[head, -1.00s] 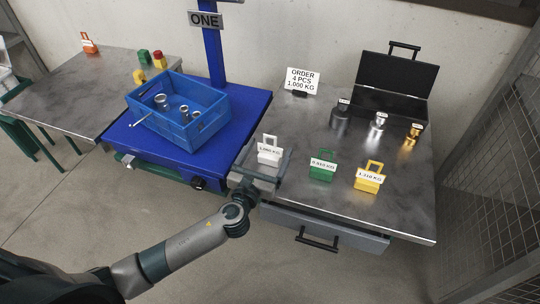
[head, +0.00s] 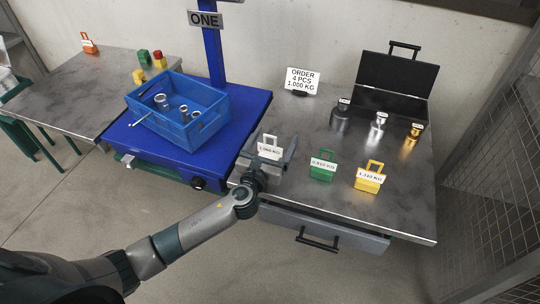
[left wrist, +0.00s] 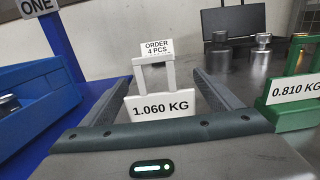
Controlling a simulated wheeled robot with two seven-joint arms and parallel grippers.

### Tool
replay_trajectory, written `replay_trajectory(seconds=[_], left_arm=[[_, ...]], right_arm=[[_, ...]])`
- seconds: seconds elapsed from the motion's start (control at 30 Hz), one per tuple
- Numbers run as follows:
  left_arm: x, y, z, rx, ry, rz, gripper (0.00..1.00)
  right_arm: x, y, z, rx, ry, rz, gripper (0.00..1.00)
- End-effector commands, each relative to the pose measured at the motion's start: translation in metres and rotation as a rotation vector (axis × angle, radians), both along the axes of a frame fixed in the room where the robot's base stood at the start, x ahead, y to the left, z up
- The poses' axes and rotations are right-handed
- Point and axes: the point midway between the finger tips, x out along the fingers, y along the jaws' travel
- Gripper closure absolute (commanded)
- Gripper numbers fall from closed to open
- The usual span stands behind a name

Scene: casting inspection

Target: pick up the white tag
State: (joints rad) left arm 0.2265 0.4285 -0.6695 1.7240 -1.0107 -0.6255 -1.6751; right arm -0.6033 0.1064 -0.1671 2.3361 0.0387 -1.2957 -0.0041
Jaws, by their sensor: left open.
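The white tag (head: 270,148), marked 1.060 KG, stands upright near the left edge of the metal table (head: 310,197). In the left wrist view the white tag (left wrist: 160,105) is in the middle, with its handle loop on top. My left gripper (head: 272,146) is open, with one finger on each side of the tag. In the left wrist view the fingers of my left gripper (left wrist: 168,85) stand apart, with gaps showing beside the tag. Whether the tag's lower part touches anything is hidden by the gripper body. My right gripper is not in view.
A green tag (head: 321,170) and a yellow tag (head: 369,180) stand to the right. Weights, an open black case (head: 396,80) and an order sign (head: 302,80) are farther back. A blue crate (head: 160,128) of parts sits on the blue scale at left.

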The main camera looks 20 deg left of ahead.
Motion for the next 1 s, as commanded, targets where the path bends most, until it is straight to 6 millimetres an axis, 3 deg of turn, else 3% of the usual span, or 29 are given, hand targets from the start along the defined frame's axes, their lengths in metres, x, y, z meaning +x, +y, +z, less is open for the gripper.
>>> replay_trajectory(seconds=[0.37,0.57,0.67,1.0], left_arm=[[-0.0005,0.0001,-0.0003,0.000,0.001,0.000,0.16],[-0.0006,0.0002,-0.0003,0.000,0.001,0.000,0.59],[-0.0005,0.0002,-0.0002,0.000,0.000,0.000,0.64],[-0.0003,0.0005,0.0077,0.000,-0.001,0.000,0.64]], right_arm=[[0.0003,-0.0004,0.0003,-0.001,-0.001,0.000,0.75],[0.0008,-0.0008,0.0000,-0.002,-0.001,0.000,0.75],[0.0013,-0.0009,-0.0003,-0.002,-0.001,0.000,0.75],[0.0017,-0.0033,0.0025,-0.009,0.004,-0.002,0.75]])
